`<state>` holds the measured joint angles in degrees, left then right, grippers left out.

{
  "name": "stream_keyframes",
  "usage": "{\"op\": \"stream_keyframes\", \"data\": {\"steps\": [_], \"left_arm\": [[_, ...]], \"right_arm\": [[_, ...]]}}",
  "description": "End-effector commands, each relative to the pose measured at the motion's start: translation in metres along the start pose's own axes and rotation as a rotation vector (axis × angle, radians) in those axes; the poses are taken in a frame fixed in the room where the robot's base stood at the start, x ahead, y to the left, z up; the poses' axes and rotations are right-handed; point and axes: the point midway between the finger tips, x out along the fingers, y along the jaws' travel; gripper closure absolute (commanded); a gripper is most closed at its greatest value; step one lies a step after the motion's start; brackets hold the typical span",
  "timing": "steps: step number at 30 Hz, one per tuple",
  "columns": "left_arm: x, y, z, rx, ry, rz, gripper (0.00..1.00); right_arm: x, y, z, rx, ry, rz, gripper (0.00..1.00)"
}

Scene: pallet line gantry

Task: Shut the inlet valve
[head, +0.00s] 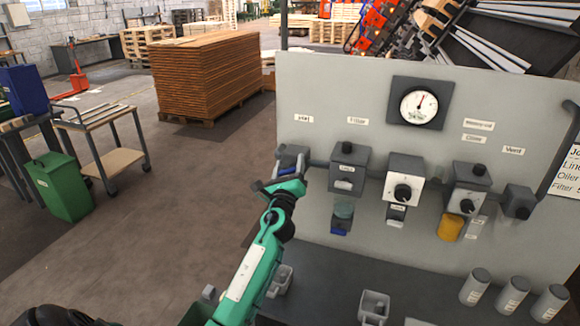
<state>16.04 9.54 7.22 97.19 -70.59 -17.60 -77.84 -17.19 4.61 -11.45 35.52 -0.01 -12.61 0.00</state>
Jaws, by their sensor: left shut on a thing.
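The inlet valve (293,153) is a dark grey block at the left end of the row of fittings on the light grey panel, under a small label that seems to read "Inlet". My left gripper (281,178), on a green arm, is at the front of this valve and shut on its handle. A bit of blue shows between the gripper and the block. The gripper hides most of the handle, so its angle cannot be told. My right gripper is not in view.
A filter unit (348,165), regulator (403,185) and oiler (470,190) stand close to the right of the valve. A gauge (419,107) is above. Grey cylinders (512,295) and small trays (374,307) are on the bench below.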

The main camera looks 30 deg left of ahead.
Motion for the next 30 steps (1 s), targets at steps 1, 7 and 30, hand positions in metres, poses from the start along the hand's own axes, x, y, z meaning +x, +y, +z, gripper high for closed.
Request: {"op": "stream_keyframes", "data": {"steps": [1,7,30], "left_arm": [[0.000,0.000,0.000,-0.044,0.000,0.019,0.63],[0.000,0.001,0.000,-0.220,0.000,0.091,0.63],[-0.001,0.006,-0.002,-0.845,0.000,0.352,0.63]], "right_arm": [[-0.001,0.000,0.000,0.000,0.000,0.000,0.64],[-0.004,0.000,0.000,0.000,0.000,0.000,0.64],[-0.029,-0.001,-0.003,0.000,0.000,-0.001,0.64]]}}
